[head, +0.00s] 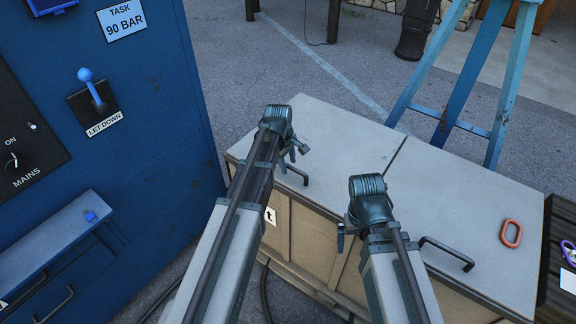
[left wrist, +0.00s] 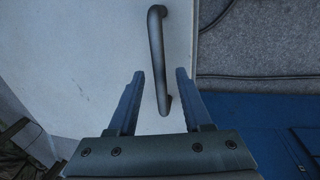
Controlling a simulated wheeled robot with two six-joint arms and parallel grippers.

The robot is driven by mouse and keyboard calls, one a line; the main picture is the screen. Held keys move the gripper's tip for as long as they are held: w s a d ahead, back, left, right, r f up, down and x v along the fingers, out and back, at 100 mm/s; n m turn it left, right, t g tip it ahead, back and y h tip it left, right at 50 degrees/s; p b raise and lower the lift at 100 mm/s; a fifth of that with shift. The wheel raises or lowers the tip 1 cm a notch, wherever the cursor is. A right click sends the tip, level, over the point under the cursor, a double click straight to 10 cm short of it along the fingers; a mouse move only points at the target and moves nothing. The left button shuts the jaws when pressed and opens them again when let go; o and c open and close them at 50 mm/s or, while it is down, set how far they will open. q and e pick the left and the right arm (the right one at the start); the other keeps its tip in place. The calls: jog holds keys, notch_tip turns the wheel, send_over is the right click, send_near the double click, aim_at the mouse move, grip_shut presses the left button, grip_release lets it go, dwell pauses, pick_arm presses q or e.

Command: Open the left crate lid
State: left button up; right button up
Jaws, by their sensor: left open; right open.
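The left crate lid (head: 318,135) is a pale, flat panel and is closed. Its dark bar handle (head: 297,174) stands near the lid's front edge. My left gripper (head: 297,152) is over the lid beside this handle, pointing down. In the left wrist view the handle (left wrist: 158,60) runs between the two open fingers (left wrist: 158,80), with its near end level with them; whether they touch it I cannot tell. My right gripper (head: 343,238) is at the front edge near the seam between the lids; its fingers are mostly hidden behind the wrist.
The right lid (head: 460,200) is closed, with its own handle (head: 447,254) and an orange ring (head: 511,233) on it. A blue cabinet (head: 150,150) with a lever stands at the left. A blue stand (head: 470,80) rises behind the crate. A black crate (head: 560,250) is at the right.

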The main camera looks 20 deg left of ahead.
pick_arm(q)
grip_shut()
dwell(1.4)
